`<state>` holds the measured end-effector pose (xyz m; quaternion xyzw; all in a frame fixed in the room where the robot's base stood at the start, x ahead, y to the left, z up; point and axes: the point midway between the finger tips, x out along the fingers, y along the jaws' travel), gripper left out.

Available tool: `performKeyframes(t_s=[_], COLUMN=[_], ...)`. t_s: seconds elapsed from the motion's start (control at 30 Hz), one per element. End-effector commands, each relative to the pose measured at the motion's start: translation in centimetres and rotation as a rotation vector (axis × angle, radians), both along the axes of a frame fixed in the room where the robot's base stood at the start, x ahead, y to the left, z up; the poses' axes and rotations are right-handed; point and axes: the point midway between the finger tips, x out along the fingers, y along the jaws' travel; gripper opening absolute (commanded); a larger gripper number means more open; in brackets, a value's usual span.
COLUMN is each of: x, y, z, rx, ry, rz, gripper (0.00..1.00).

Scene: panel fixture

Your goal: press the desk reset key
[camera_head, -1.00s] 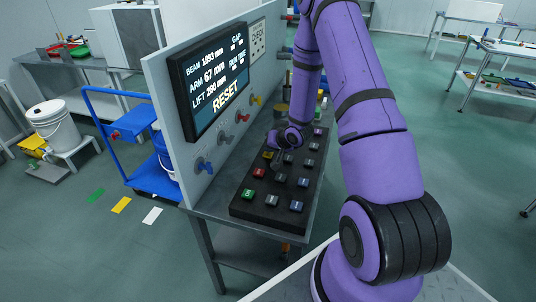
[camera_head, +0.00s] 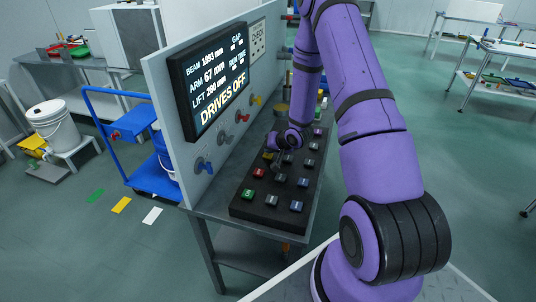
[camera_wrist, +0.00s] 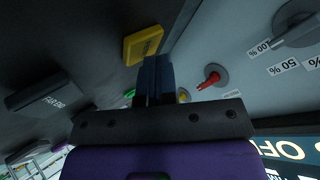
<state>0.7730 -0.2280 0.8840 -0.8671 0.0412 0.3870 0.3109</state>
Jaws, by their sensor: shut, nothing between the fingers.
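The black desk key panel (camera_head: 262,212) carries several coloured keys; their labels are too small to read in the head view, so I cannot tell which is the reset key. My gripper (camera_head: 277,164) is low over the panel's left side, close to a yellow key (camera_head: 268,155). In the wrist view my gripper's fingers (camera_wrist: 154,66) are shut and empty, with their tips beside the yellow key (camera_wrist: 143,44). I cannot tell whether they touch it. A dark grey key (camera_wrist: 40,96) lies to the left. The display (camera_head: 212,80) reads "DRIVES OFF" on its bottom line.
The upright grey panel (camera_head: 180,132) stands along the desk's left side. It carries several knobs, including a blue one (camera_head: 203,165) and a red one (camera_wrist: 211,78). A red key (camera_head: 259,173) and a green key (camera_head: 248,194) are nearer on the desk.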

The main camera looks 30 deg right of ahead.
Motion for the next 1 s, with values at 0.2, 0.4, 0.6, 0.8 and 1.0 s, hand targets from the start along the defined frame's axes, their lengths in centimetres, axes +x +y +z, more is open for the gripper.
performKeyframes(t_s=[0.2, 0.4, 0.6, 0.8, 1.0], x=[0.0, 0.0, 0.0, 0.0, 0.0], y=[0.0, 0.0, 0.0, 0.0, 0.0], z=[0.9, 1.6, 1.6, 2.3, 4.0], rx=[0.0, 0.0, 0.0, -0.001, 0.0], ry=[-0.001, 0.0, 0.0, -0.002, -0.002], rz=[0.0, 0.0, 0.0, 0.0, -0.001], gripper=[0.0, 0.0, 0.0, 0.0, 0.0])
